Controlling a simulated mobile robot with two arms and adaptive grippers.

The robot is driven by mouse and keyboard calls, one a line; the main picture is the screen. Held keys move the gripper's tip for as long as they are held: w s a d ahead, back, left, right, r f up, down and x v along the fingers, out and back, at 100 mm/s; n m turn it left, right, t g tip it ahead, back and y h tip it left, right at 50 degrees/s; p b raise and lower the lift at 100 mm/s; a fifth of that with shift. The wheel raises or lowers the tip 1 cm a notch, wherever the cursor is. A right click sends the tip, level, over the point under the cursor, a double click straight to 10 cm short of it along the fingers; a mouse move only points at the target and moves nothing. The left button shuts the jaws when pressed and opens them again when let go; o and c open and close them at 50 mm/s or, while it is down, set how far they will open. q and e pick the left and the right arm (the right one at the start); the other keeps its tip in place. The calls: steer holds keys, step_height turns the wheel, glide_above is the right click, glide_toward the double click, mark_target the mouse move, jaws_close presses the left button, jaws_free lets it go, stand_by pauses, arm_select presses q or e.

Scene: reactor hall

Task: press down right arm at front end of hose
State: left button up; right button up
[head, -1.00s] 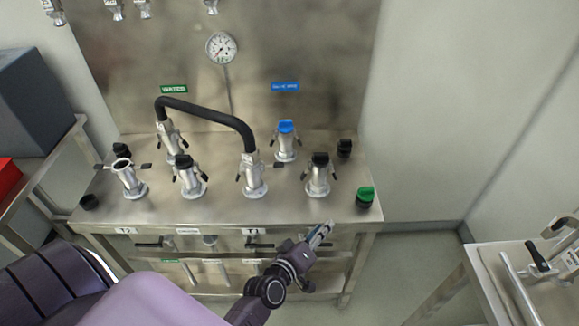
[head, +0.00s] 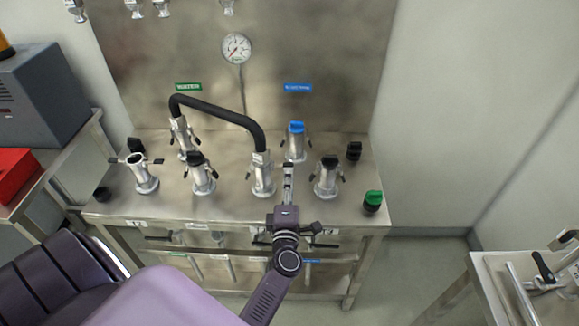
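The black hose (head: 218,108) arches from a back-left pipe stub to the front stub. Its front end (head: 262,172) is a silver coupling standing upright on the steel bench top. A small dark lever arm (head: 249,174) stands out at the coupling's left side; the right arm is hard to make out beside my gripper. My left gripper (head: 288,172) points away from me, just right of this coupling. Its fingers look narrow and nearly edge-on, so I cannot tell whether they are open or whether they touch the coupling. My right gripper is out of view.
A black-capped stub (head: 328,178) stands close to the right of my gripper, and a blue-capped stub (head: 296,142) behind it. Another black-capped stub (head: 201,176) and an open stub (head: 143,176) stand left. A green-capped fitting (head: 373,201) is at the bench's right corner.

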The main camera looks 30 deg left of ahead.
mark_target(289, 164)
arm_select(q)
steer(key=b+x, duration=0.1)
steer(key=x, duration=0.5)
steer(key=shift+c, duration=0.4)
jaws_close()
